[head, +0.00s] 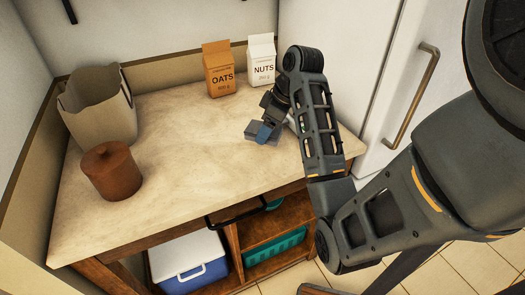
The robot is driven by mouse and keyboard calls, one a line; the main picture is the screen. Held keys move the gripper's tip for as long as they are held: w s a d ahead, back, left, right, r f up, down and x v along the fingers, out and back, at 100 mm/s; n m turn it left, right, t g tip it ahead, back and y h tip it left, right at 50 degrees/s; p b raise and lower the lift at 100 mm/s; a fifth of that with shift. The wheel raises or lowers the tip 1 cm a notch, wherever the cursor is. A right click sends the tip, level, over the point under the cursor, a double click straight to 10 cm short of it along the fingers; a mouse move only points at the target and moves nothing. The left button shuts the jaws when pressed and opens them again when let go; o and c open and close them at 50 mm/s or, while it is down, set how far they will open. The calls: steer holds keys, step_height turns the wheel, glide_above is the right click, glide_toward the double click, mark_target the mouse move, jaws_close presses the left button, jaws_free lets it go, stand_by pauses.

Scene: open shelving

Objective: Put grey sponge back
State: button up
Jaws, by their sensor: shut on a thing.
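The grey sponge (251,129) is a small grey block low over the right part of the countertop, in front of the nuts carton. My gripper (264,129) reaches down to it from the right and is shut on it. A blue part shows at the gripper's end, against the sponge. The arm and fingers hide part of the sponge. I cannot tell whether the sponge touches the countertop.
On the countertop (185,130) stand an oats carton (219,72), a nuts carton (261,62), a brown lidded jar (112,172) and an open beige bag (97,105). Below are a blue-white cooler (188,262) and a teal basket (276,247). A white fridge (335,50) stands right.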

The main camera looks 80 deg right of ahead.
mark_target(262, 153)
steer(key=shift+w+a+f+b, duration=0.4)
steer(key=shift+w+a+f, duration=0.1)
steer(key=shift+a+f, duration=0.1)
step_height(262, 153, down, 4)
steer(key=b, duration=0.2)
steer(key=shift+r+b, duration=0.1)
steer(key=shift+b, duration=0.25)
steer(key=o, duration=0.9)
steer(key=shift+o, duration=0.2)
steer(key=shift+r, duration=0.1)
